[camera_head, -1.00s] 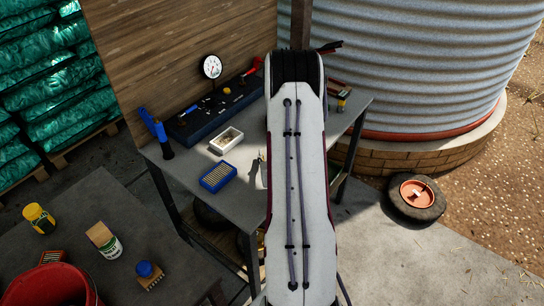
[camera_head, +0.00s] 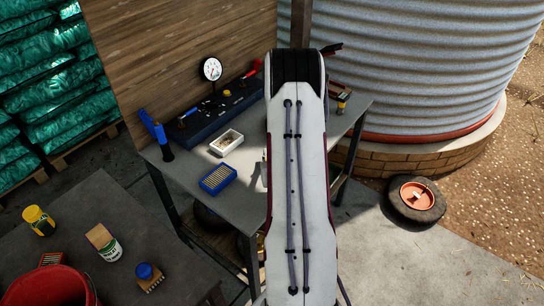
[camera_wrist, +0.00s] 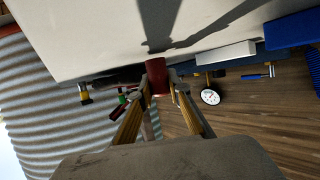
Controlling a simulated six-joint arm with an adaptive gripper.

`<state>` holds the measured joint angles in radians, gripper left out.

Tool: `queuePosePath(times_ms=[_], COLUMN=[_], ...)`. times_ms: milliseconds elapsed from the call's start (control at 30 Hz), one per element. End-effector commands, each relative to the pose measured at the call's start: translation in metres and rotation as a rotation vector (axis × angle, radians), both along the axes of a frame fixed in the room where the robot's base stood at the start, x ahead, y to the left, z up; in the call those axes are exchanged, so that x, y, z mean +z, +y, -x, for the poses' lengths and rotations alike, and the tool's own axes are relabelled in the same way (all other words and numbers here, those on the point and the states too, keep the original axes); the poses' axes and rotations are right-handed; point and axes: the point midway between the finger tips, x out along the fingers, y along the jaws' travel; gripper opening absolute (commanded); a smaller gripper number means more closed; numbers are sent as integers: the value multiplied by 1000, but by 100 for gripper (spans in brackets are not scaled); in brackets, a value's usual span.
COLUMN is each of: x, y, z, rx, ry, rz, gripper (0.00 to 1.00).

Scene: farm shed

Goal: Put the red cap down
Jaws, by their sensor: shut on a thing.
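In the wrist view the red cap (camera_wrist: 157,75), a small dark red cylinder, is between the fingertips of my gripper (camera_wrist: 159,88). The two yellowish fingers are closed on its sides. The grey tabletop (camera_wrist: 90,35) lies close beyond the cap, with a shadow on it meeting the cap's end. I cannot tell whether the cap touches the top. In the head view my arm hides the gripper and cap; the workbench (camera_head: 240,190) shows beside it.
On the bench are a blue box (camera_head: 217,180), a white tray (camera_head: 226,143), a dark tool rail (camera_head: 205,120) with a gauge (camera_head: 211,69) above, and a blue-handled tool (camera_head: 155,132). A second table (camera_head: 110,190) at lower left holds a red bucket (camera_head: 45,290).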

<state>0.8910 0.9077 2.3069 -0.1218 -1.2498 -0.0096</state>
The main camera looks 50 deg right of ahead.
Motion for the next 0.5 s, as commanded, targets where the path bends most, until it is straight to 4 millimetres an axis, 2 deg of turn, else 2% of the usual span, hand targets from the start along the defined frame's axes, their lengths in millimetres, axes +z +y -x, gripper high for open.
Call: queuePosePath(times_ms=[500], x=[53], y=[0], z=[0], rx=[0], ry=[-2], rz=[2], gripper=[4])
